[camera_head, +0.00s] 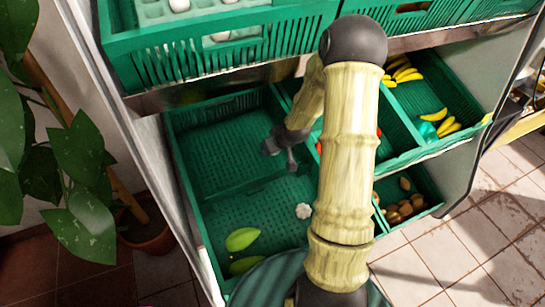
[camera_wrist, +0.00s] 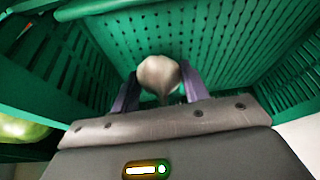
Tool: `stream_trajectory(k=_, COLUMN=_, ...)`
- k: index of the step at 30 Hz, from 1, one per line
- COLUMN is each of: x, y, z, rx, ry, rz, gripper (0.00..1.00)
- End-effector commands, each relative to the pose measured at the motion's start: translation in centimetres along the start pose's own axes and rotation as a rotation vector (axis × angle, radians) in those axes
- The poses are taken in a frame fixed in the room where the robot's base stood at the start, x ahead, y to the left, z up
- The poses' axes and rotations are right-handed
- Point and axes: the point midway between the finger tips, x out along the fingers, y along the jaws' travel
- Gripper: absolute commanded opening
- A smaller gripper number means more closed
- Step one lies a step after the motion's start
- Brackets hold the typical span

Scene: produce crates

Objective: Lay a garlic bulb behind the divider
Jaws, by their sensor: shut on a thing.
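My gripper (camera_head: 283,150) hangs over the large green crate (camera_head: 181,165), close to the divider (camera_head: 235,190) that crosses it. In the wrist view, my gripper (camera_wrist: 158,92) is shut on a pale garlic bulb (camera_wrist: 158,72), with purple fingers on both sides of it. Green slatted crate walls and a perforated floor show beyond the bulb. The held bulb cannot be made out in the head view. Another white garlic bulb (camera_head: 303,211) lies on the crate floor in front of the divider. The floor behind the divider looks bare where it shows.
Two green fruits (camera_head: 242,239) lie in the front part of the crate. To the right are crates with bananas (camera_head: 432,116) and brown produce (camera_head: 405,208). An upper crate (camera_head: 150,62) overhangs the back. My arm hides part of the middle.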

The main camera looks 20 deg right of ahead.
Motion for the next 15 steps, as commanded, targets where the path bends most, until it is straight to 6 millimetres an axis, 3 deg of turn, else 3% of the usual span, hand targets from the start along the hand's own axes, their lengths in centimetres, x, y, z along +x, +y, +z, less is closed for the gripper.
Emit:
stream_trajectory(k=8, x=0.1, y=0.0, z=0.0, rx=-0.001, ry=0.001, rz=0.0, gripper=0.23)
stream_trajectory(k=15, x=2.5, y=-0.1, z=1.5, rx=-0.001, ry=-0.002, rz=-0.002, gripper=0.23)
